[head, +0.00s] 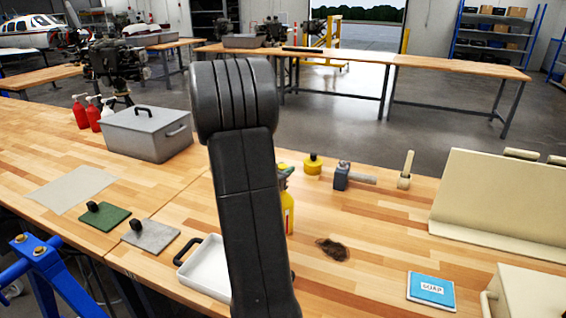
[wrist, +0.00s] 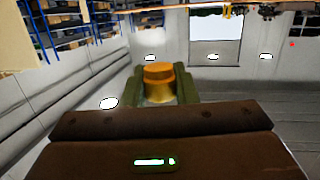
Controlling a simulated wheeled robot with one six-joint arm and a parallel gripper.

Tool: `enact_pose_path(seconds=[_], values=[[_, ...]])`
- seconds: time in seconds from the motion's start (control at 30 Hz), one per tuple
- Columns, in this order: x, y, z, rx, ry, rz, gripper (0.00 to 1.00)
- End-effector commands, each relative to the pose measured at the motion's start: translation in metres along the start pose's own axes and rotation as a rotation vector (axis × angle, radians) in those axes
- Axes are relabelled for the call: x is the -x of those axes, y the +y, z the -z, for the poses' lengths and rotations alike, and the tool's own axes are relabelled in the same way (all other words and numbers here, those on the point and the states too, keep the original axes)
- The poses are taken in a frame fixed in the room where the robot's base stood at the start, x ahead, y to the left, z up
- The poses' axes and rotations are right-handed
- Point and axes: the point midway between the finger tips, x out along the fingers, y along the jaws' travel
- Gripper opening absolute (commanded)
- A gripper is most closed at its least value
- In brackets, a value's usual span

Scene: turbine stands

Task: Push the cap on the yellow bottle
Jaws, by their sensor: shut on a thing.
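A yellow bottle (head: 288,212) with a red mark stands on the bench, half hidden behind my dark arm in the head view. Something green and grey shows at its top, too covered to make out. My gripper (wrist: 159,84) has its green fingers on both sides of a short, round yellow-orange piece (wrist: 158,85) in the wrist view and is shut on it. The piece looks like a cap, with a narrower disc at one end.
A short yellow container (head: 313,164), a mallet (head: 352,177) and a wooden-handled tool (head: 405,172) stand behind the bottle. A white tray (head: 200,272), a dark tuft (head: 333,249), a soap box (head: 431,291) and a grey toolbox (head: 146,133) are around.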

Motion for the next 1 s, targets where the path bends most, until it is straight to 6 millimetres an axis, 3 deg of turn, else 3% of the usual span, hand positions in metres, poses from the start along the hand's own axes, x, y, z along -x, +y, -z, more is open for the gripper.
enact_pose_path(seconds=[0.6,1.0], values=[[-0.007,0.000,-0.045,0.001,-0.001,0.000,0.00],[-0.007,0.000,-0.047,0.000,0.000,0.000,0.00]])
